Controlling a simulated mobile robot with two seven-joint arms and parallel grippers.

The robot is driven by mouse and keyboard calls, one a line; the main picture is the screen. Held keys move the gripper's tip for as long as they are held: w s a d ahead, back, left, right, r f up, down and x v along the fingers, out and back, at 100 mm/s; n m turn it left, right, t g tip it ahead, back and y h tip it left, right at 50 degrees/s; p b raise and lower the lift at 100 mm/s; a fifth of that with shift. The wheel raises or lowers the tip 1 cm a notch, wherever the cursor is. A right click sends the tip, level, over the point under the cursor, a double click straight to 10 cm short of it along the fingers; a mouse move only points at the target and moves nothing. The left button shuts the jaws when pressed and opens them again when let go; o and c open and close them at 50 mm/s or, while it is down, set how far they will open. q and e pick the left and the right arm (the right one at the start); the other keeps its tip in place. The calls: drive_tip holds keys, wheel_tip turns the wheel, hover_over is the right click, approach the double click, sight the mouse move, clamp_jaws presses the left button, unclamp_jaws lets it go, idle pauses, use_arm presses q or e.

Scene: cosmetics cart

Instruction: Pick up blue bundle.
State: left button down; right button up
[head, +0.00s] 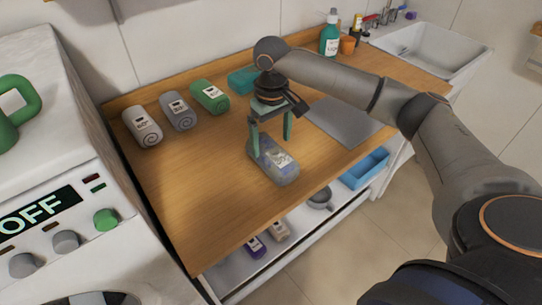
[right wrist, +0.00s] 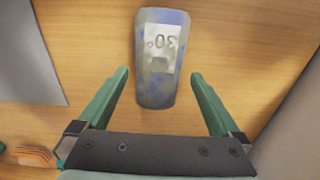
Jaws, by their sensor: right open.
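The blue bundle (head: 273,160) is a mottled blue-grey roll with a white label. It lies on the wooden counter near its front edge. In the right wrist view the bundle (right wrist: 160,80) lies ahead of and between the fingers, its label reading 30°. My right gripper (head: 270,138) is open, pointing down over the far end of the bundle. Its green fingers also show in the right wrist view (right wrist: 161,105), spread wider than the bundle, with nothing held. I cannot tell whether the fingers touch the bundle. My left gripper is not in view.
Rolled towels in white (head: 142,127), grey (head: 178,111) and green (head: 210,97) lie at the back left of the wooden counter (head: 190,190). A teal item (head: 243,79) lies behind my gripper. A grey mat (head: 343,122) lies to the right. A washing machine (head: 60,200) stands left.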

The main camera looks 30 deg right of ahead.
sight(272, 149)
wheel_tip(272, 149, down, 6)
drive_tip(key=shift+d+f, duration=0.1)
drive_tip(key=shift+f, duration=0.15)
drive_tip(key=shift+c, duration=0.2)
drive_tip(key=shift+r, duration=0.1)
drive_tip(key=c, duration=1.2)
